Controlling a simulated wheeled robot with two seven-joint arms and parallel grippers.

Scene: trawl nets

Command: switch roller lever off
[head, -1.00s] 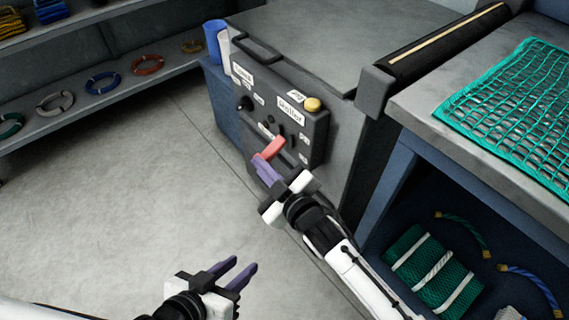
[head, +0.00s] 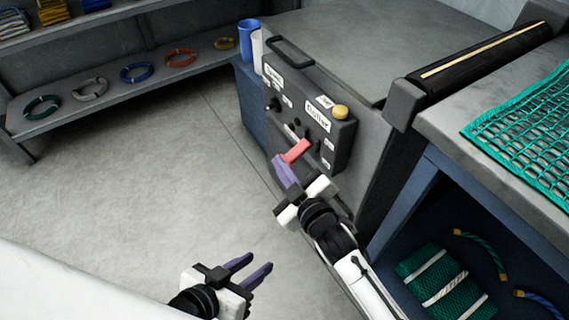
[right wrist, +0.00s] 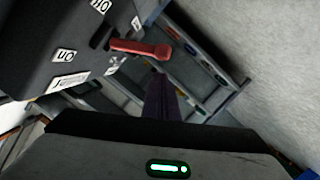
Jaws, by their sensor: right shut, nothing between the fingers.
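The red roller lever (head: 296,151) sticks out of the dark control panel (head: 336,150) below the "Roller" label (head: 318,119). In the right wrist view the red lever (right wrist: 142,48) points to the right from the panel face, near an "ON" label (right wrist: 66,55). My right gripper (head: 284,169) is shut and empty, its purple fingers just below the lever in the head view. Whether they touch it I cannot tell. My left gripper (head: 255,268) is open and empty above the floor, at the bottom of the head view.
A yellow button (head: 340,112) and a black knob (head: 272,103) are on the same panel. A black roller (head: 475,55) lies behind, beside a grey table with a green net (head: 530,125). A shelf with coloured rope coils (head: 137,72) stands at left. The floor between is clear.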

